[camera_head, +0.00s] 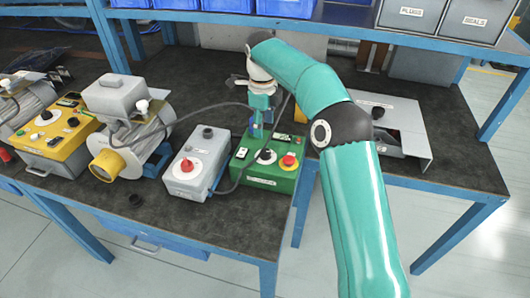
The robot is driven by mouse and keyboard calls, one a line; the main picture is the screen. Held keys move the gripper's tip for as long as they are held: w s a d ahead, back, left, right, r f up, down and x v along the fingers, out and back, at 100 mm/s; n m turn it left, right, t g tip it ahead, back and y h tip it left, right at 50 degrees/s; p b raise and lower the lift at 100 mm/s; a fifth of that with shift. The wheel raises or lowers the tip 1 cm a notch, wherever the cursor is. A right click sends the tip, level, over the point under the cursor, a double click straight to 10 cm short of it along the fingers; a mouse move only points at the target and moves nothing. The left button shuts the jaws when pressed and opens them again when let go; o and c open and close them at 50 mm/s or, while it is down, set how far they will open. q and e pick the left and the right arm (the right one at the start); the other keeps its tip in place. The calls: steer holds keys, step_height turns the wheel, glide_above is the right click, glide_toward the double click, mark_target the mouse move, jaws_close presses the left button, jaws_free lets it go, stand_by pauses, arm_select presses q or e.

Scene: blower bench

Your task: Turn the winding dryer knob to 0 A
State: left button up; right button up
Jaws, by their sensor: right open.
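Several control boxes with knobs stand on the dark bench; their labels are too small to read, so I cannot tell which is the winding dryer. The green box (262,181) has a black knob (266,155) on a pale dial and a red button on yellow. The grey box (183,187) has a red knob (187,165) on a white dial. A yellow box (63,145) at the left has a black knob (46,115). My right gripper (258,128) is open and points down above the back of the green box, apart from its knob. My left gripper is not in view.
A blower (131,125) with a yellow-rimmed outlet stands left of the grey box. Dark cables run around the green box. A grey metal housing (402,112) stands at right. A blue shelf (330,30) with bins overhangs the back.

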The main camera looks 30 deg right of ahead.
mark_target(265, 151)
steer(key=f, duration=1)
steer(key=shift+w+d+f, duration=0.1)
steer(key=shift+d+f, duration=0.15)
steer(key=shift+f, duration=0.15)
jaws_close()
